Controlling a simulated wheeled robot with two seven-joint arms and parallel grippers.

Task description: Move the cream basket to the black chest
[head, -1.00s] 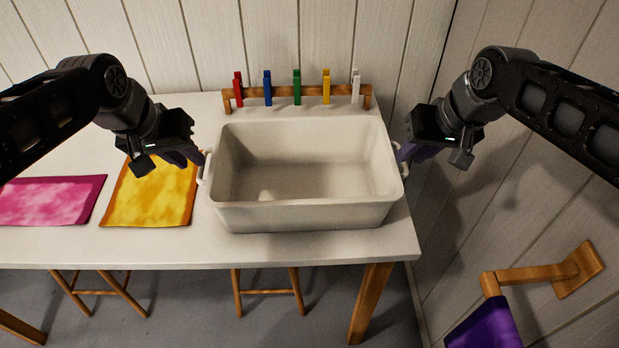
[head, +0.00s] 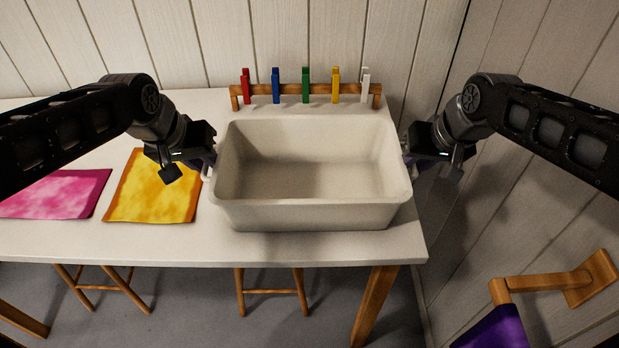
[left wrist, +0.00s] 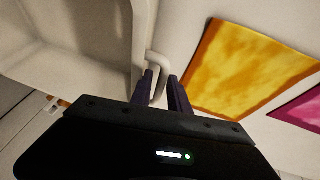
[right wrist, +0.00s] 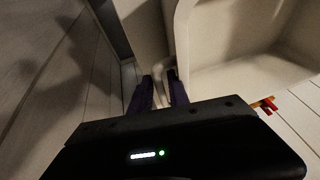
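The cream basket (head: 312,214) is a deep, empty, rectangular tub. It sits upright on the right part of the white table, with a small handle at each end. My left gripper (head: 208,163) is at its left handle. In the left wrist view its purple fingers (left wrist: 163,92) are apart, one on each side of the handle (left wrist: 156,62). My right gripper (head: 408,160) is at the right handle. In the right wrist view its fingers (right wrist: 160,92) are apart around that handle (right wrist: 161,70). No firm grip shows on either side. The black chest is not in view.
Behind the basket stands a wooden rack (head: 318,97) with several coloured pegs. Yellow cloth (head: 155,188) and pink cloth (head: 58,193) lie left on the table (head: 130,238). Stools (head: 270,291) are underneath. A wooden wall bracket (head: 545,282) with purple cloth (head: 495,330) is at right.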

